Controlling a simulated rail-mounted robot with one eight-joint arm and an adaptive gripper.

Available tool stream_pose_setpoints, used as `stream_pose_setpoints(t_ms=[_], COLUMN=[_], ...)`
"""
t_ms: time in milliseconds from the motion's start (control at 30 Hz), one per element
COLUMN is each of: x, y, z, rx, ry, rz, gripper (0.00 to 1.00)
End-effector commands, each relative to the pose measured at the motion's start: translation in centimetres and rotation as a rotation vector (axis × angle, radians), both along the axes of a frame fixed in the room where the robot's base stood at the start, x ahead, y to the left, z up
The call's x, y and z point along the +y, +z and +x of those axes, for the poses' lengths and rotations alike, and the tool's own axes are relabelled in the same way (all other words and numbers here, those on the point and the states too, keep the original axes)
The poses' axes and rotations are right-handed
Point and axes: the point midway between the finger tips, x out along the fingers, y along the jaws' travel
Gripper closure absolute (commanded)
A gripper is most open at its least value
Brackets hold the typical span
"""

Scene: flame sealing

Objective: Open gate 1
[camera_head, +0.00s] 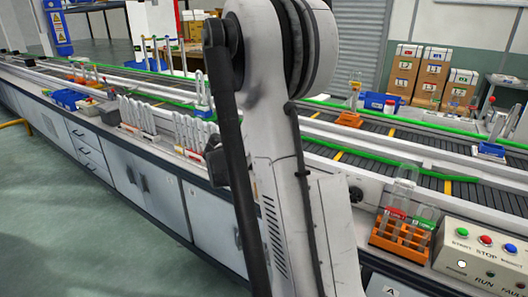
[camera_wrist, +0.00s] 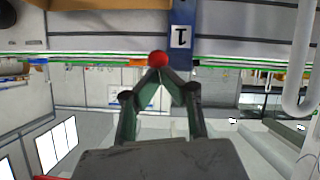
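In the wrist view a blue post (camera_wrist: 181,38) carries a white label with a dark mark that looks like a 1, seen upside down. A red ball-shaped knob (camera_wrist: 158,59) is beside the post's lower left edge in the picture. My gripper (camera_wrist: 158,72) has its two fingers drawn together to a point right at the knob. The fingertips seem to touch or overlap the knob's near edge. The knob shows almost whole, and I cannot tell whether anything is held between the tips. In the head view my arm hides the middle, and the gripper does not show.
Green-edged conveyors (camera_head: 430,165) run along the long bench. An orange rack (camera_head: 398,240) with red- and green-capped tubes stands beside a control box (camera_head: 485,255) at lower right. White upright holders (camera_head: 137,115) and a blue bin (camera_head: 68,98) are at left. The floor in front is clear.

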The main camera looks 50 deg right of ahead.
Motion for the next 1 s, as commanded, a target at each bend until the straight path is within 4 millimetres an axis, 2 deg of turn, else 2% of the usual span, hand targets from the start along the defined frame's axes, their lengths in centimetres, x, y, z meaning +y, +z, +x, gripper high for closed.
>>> stream_pose_setpoints(t_ms=[367, 467, 633, 1000], x=[0.0, 0.1, 0.5, 7.7], y=[0.1, 1.2, 4.5, 5.6], z=[0.1, 0.2, 0.6, 0.2], rx=[-0.003, -0.002, -0.002, -0.001], ry=[-0.001, 0.0, 0.002, 0.005], rz=[0.004, 0.003, 0.001, 0.0], gripper=[1.0, 1.0, 1.0, 1.0])
